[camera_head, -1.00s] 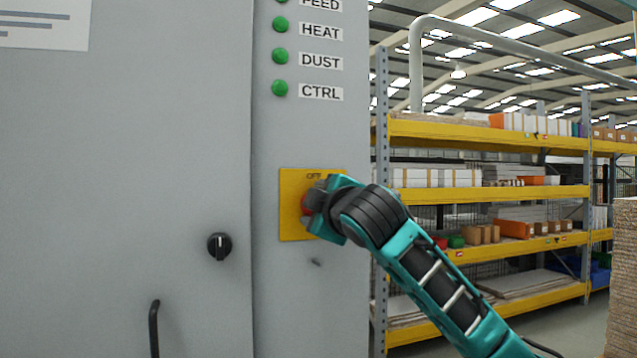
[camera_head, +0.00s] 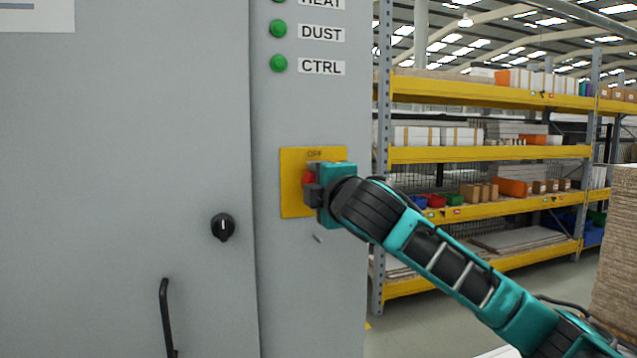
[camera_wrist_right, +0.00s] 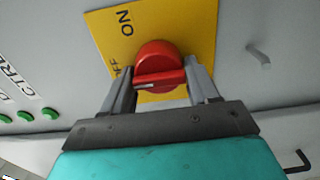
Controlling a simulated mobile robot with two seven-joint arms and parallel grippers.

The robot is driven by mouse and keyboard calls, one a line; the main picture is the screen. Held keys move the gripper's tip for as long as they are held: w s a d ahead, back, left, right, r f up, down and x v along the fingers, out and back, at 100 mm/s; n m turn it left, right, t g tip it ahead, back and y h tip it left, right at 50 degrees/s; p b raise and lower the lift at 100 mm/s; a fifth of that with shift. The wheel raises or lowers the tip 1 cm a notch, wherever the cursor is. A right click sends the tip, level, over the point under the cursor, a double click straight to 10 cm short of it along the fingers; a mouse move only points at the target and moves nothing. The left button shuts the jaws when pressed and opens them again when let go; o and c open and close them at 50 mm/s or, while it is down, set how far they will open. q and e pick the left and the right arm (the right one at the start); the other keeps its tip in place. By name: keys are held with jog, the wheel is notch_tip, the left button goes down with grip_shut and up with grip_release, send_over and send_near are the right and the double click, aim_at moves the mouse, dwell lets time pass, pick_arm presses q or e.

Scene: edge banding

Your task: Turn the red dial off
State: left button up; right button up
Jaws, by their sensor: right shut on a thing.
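The red dial (camera_wrist_right: 158,62) sits on a yellow plate (camera_wrist_right: 195,25) marked ON and OFF, on the grey cabinet. In the head view the red dial (camera_head: 308,177) is mostly hidden by my right gripper (camera_head: 313,192), and OFF is at the top of the yellow plate (camera_head: 291,200). In the wrist view my right gripper (camera_wrist_right: 160,82) has one finger at each end of the dial's raised red bar and is shut on it. The bar lies nearly level across that picture. Which label it points to is hard to tell. My left gripper is not in view.
A black knob (camera_head: 223,227) and a black handle (camera_head: 165,315) are on the cabinet door, left of the plate. Green buttons (camera_head: 279,63) with labels are above it. A yellow-beamed shelf rack (camera_head: 480,155) stands behind on the right.

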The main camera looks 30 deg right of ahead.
jog(key=o, duration=0.9)
jog(key=shift+o, duration=0.4)
jog(key=b+v, duration=0.1)
jog(key=v, duration=1.2)
jog(key=shift+b, duration=0.3)
jog(key=shift+w, duration=0.1)
